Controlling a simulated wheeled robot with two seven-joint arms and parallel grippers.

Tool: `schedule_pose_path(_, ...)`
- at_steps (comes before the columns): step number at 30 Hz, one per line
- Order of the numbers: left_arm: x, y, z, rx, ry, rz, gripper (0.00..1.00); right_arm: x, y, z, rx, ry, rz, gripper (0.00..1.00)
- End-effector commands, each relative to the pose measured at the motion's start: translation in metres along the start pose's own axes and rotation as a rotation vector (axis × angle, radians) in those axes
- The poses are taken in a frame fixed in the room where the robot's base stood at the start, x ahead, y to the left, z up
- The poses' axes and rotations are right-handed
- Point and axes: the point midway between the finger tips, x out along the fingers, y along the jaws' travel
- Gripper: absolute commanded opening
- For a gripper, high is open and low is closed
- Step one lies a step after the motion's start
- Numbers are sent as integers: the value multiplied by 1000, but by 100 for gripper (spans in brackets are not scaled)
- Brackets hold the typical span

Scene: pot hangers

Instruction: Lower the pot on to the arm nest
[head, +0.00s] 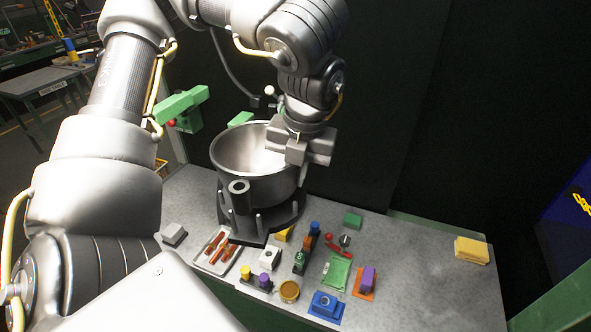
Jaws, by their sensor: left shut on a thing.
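The pot (235,160) is a large grey metal bowl, upright, near the left end of the bench. A dark stand with upright pegs (262,229), which looks like the arm nest, is directly below it. I cannot tell whether the pot touches the stand or hangs just above it. My left gripper (297,158) comes down from above and is shut on the pot's right rim. Its fingertips are partly hidden against the rim. My right gripper is not in view.
A green bracket (181,103) with a red ball stands behind the pot on the left. Small coloured parts and a tray (216,251) crowd the bench in front. A yellow block (471,250) lies at the right. The bench (420,265) between is clear.

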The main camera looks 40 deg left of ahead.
Motion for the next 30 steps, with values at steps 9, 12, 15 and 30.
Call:
schedule_pose_path(9, 8, -1, 0, 0, -1, 0, 0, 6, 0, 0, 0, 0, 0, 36)
schedule_pose_path(12, 10, -1, 0, 0, -2, 0, 0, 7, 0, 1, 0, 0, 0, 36)
schedule_pose_path(15, 12, -2, 0, 0, -2, -1, 0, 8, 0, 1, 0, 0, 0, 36)
schedule_pose_path(30, 24, -3, -1, 0, -1, 0, 0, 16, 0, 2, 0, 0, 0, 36)
